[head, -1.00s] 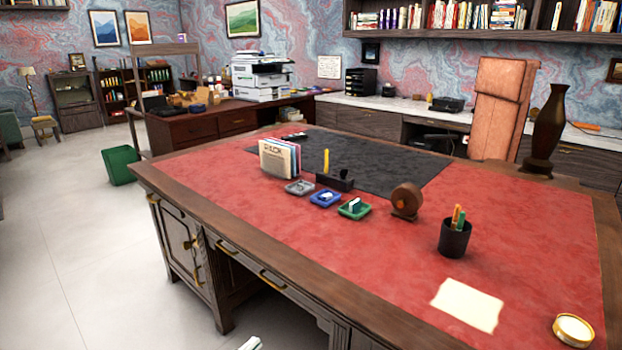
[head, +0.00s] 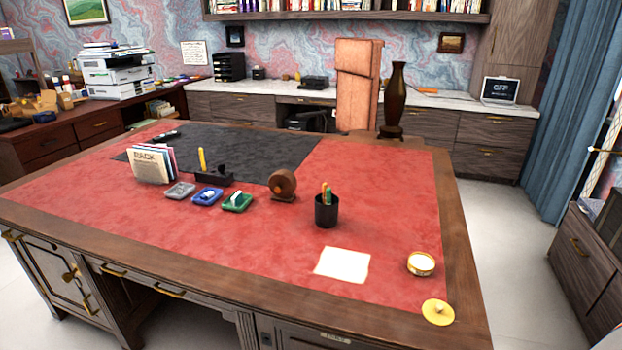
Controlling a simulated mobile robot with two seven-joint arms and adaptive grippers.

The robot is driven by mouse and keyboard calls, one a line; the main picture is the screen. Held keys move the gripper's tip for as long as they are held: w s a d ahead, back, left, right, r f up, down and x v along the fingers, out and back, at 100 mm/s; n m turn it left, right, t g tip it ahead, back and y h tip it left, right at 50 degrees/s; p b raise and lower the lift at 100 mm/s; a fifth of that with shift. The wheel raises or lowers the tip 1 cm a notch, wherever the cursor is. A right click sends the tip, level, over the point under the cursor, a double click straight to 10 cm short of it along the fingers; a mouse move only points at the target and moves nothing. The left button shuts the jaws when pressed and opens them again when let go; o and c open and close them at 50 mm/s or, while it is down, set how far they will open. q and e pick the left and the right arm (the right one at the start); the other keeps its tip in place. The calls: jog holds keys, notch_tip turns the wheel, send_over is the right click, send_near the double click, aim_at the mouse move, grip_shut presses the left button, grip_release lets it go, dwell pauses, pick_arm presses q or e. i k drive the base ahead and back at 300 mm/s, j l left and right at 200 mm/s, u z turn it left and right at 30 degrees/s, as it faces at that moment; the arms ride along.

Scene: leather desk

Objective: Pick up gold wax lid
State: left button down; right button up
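The gold wax lid (head: 438,312) is a round, flat gold disc with a small raised knob. It lies at the near right corner of the desk, partly on the red leather and close to the wooden border. A gold tin with white wax (head: 421,263) stands open just behind it, apart from the lid. Neither of my grippers is in the head view.
The wooden desk (head: 462,262) has a red leather top. A sheet of paper (head: 342,265) lies left of the tin. A black pen cup (head: 326,210), a tape dispenser (head: 283,186) and small trays (head: 237,202) stand farther back. Floor (head: 510,235) is clear at right.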

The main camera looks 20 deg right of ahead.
aim_at(437, 312)
jog(key=z, duration=1.45)
